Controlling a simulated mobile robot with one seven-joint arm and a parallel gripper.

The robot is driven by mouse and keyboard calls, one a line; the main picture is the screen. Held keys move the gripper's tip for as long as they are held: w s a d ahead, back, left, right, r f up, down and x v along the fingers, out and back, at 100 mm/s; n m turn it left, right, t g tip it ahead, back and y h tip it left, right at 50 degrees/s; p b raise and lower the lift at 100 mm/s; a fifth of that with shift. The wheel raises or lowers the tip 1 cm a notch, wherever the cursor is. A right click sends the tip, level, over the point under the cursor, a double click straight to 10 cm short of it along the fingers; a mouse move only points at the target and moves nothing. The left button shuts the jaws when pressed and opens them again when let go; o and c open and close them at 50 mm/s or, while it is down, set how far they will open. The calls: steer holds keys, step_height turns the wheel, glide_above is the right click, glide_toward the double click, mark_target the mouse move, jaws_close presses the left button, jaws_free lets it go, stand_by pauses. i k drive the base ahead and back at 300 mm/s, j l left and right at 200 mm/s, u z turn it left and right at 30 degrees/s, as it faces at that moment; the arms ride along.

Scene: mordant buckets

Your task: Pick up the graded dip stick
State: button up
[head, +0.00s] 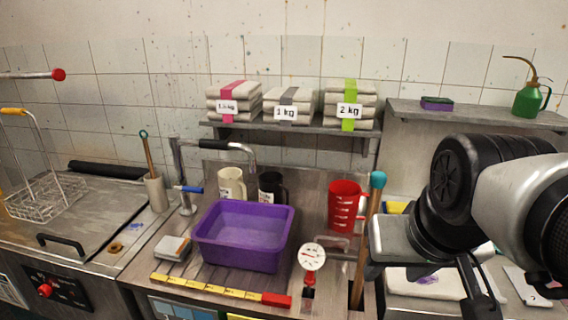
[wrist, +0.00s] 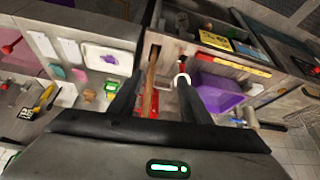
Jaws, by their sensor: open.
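The graded dip stick (head: 215,290) is a flat yellow bar with dark marks and a red right end. It lies along the front of the steel counter, below the purple tub (head: 240,236). In the head view my gripper (head: 478,290) is at the right, well to the right of the stick and above the right-hand worktop. The wrist view shows both dark fingers apart, with nothing held between them (wrist: 158,95). The purple tub also shows there, right of the fingers (wrist: 216,94).
A dial thermometer (head: 312,258) stands close to the stick's red end. A wooden pole with a teal top (head: 377,180) rises between the stick and my gripper. A red jug (head: 343,205) stands behind.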

mark_target(267, 298)
steer(key=i+j+z, duration=0.1)
steer(key=j, duration=0.4)
steer(key=i+j, duration=0.1)
steer(key=j, duration=0.4)
steer(key=j+z, duration=0.15)
steer(key=j, duration=0.3)
steer(key=i, duration=0.05)
